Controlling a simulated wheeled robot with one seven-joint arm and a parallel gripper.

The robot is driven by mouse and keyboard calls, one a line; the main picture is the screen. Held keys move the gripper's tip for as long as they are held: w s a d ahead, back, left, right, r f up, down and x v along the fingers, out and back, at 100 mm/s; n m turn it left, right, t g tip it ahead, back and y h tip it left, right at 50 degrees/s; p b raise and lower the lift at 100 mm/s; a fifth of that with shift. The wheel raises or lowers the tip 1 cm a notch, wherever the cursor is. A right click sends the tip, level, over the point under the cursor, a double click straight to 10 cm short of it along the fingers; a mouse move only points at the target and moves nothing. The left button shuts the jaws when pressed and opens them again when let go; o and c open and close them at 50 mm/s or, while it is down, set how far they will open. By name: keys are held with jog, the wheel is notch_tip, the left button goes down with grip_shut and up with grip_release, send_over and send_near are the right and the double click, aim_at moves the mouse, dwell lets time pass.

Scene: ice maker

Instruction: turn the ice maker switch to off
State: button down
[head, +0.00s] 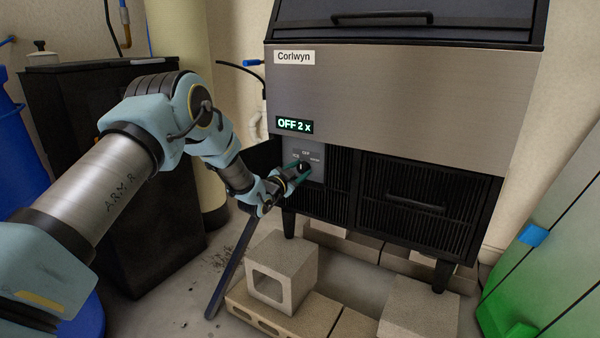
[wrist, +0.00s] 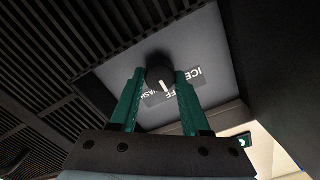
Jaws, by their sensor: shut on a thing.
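The ice maker (head: 400,90) is a steel-fronted machine labelled Corlwyn. Its switch is a round black knob (head: 304,168) on a grey panel at the lower left of the front, with ICE, OFF and WASH lettering around it. In the wrist view the knob (wrist: 158,74) sits between the two green fingers of my gripper (wrist: 160,76), which is shut on it. The white pointer mark faces the OFF lettering, which is partly hidden. In the head view my gripper (head: 296,174) reaches the knob from the left and covers part of the panel.
A lit display (head: 294,125) above the knob reads "OFF 2 x". Black vent grilles (head: 420,190) lie right of the knob. Concrete blocks (head: 281,270) stand on the floor below. A dark cabinet (head: 110,150) stands at the left, behind my arm.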

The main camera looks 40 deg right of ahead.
dwell(0.4)
jog(key=shift+c, duration=1.9)
grip_release()
jog(key=p+v, duration=0.1)
jog(key=v, duration=1)
jog(key=shift+p, duration=0.4)
